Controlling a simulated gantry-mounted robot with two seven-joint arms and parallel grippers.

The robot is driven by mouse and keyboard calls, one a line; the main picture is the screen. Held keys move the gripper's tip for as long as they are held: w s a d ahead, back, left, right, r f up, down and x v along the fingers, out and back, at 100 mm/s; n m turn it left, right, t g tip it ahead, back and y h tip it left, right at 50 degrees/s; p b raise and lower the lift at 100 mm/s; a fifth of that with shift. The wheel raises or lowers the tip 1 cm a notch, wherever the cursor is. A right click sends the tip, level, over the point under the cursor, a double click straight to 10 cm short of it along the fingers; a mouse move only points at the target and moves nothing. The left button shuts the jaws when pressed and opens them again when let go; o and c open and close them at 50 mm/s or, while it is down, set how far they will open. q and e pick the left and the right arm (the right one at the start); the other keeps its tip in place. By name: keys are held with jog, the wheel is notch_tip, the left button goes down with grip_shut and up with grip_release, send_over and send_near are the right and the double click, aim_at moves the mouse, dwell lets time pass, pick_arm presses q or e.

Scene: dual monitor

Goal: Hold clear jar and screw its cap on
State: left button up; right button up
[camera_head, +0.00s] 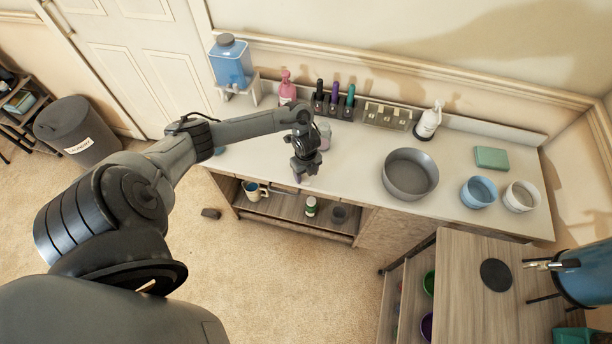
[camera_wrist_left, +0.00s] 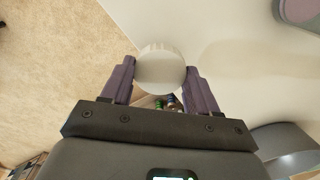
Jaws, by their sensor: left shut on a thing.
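My left gripper (camera_head: 299,178) reaches down near the front edge of the white counter. In the left wrist view its two purple-grey fingers (camera_wrist_left: 160,84) are shut on a pale round piece (camera_wrist_left: 160,72), which looks like the cap. Its rim seems ribbed. In the head view my gripper mostly hides this piece. A translucent, pinkish-grey jar (camera_head: 325,136) stands on the counter behind my left wrist, partly covered by it. I cannot tell whether it is open on top. My right gripper is not in view.
On the counter (camera_head: 345,175) stand a large grey bowl (camera_head: 410,172), a blue bowl (camera_head: 478,191) and a white bowl (camera_head: 521,196). The counter between my gripper and the grey bowl is clear.

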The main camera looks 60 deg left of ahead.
pick_arm(q)
jog(key=d+r+p, duration=0.4)
jog(key=d+r, duration=0.4)
jog(key=d, duration=0.3)
jog(key=shift+s+d, duration=0.3)
jog(key=shift+s, duration=0.1)
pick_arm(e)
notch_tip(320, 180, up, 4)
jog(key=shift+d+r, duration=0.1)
pick_arm(q)
jog(key=shift+r, duration=0.1)
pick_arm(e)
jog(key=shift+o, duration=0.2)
